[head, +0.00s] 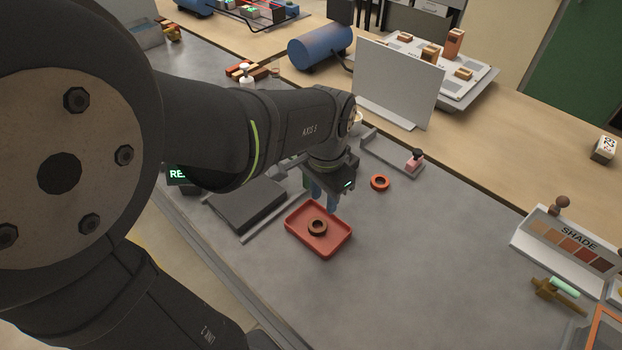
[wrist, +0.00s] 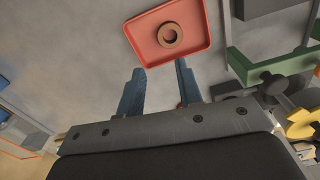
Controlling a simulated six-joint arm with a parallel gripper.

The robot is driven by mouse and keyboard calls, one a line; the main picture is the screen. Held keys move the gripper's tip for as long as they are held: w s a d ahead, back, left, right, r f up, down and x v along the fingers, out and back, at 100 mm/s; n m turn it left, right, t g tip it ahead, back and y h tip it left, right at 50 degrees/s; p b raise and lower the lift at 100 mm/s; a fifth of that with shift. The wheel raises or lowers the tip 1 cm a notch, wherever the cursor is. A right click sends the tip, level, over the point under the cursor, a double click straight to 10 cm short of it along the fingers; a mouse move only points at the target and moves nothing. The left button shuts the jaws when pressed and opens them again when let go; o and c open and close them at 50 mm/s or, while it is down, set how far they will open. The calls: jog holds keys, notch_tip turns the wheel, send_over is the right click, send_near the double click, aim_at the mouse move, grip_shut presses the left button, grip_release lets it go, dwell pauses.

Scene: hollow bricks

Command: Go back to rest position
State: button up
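My gripper (head: 323,205) hangs from the arm just behind the red tray (head: 328,246) in the head view. In the wrist view my gripper (wrist: 160,78) shows two blue fingers apart, with nothing between them. The red tray (wrist: 194,36) lies beyond the fingertips there. A brown ring-shaped piece (head: 317,233) lies flat in the tray, and it also shows in the wrist view (wrist: 161,37). The gripper is apart from the ring. My arm hides part of the bench behind it.
An orange ring (head: 380,188) lies on the grey bench right of the gripper. A dark flat block (head: 248,205) is left of the tray. A white upright panel (head: 398,85) stands behind. A shade board (head: 570,240) stands at right. The bench front right of the tray is clear.

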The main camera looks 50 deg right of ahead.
aim_at(322, 230)
jog(key=shift+r, duration=0.5)
jog(key=shift+f, duration=0.1)
notch_tip(322, 230, down, 12)
jog(key=shift+f, duration=0.15)
jog(key=shift+r, duration=0.8)
jog(key=shift+f, duration=0.1)
